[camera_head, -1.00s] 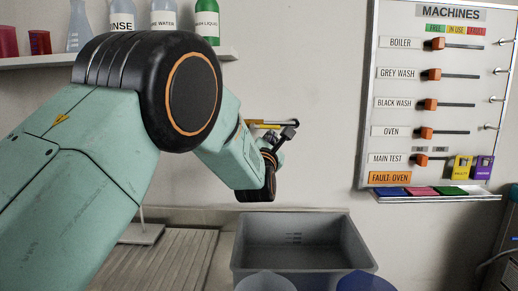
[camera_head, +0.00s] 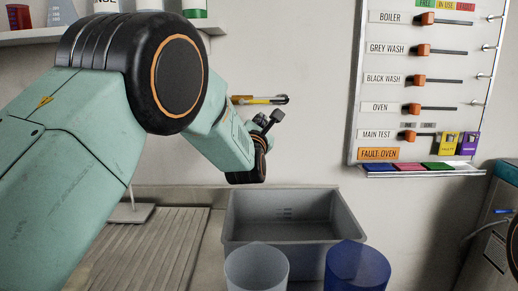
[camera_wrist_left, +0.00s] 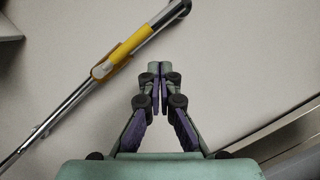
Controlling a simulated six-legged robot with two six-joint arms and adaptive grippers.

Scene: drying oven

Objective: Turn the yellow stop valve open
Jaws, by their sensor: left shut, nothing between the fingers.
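The yellow stop valve handle (camera_head: 262,99) sits on a thin metal pipe on the back wall, just past my left wrist. In the left wrist view the yellow handle (camera_wrist_left: 131,44) lies along the slanting metal pipe, with an orange-brown part around its lower end. My left gripper (camera_head: 276,117) is just below the valve in the head view. In the left wrist view my left gripper (camera_wrist_left: 160,68) has its fingertips together, with nothing between them. They are apart in the picture from the handle, to its lower right. My right gripper is not in view.
A grey basin (camera_head: 290,232) stands below the gripper, with a clear cup (camera_head: 256,268) and a blue cup (camera_head: 357,268) in front. A ribbed drainboard (camera_head: 150,250) is at left. A shelf with bottles (camera_head: 25,38) is upper left; a machines board (camera_head: 362,100) hangs right.

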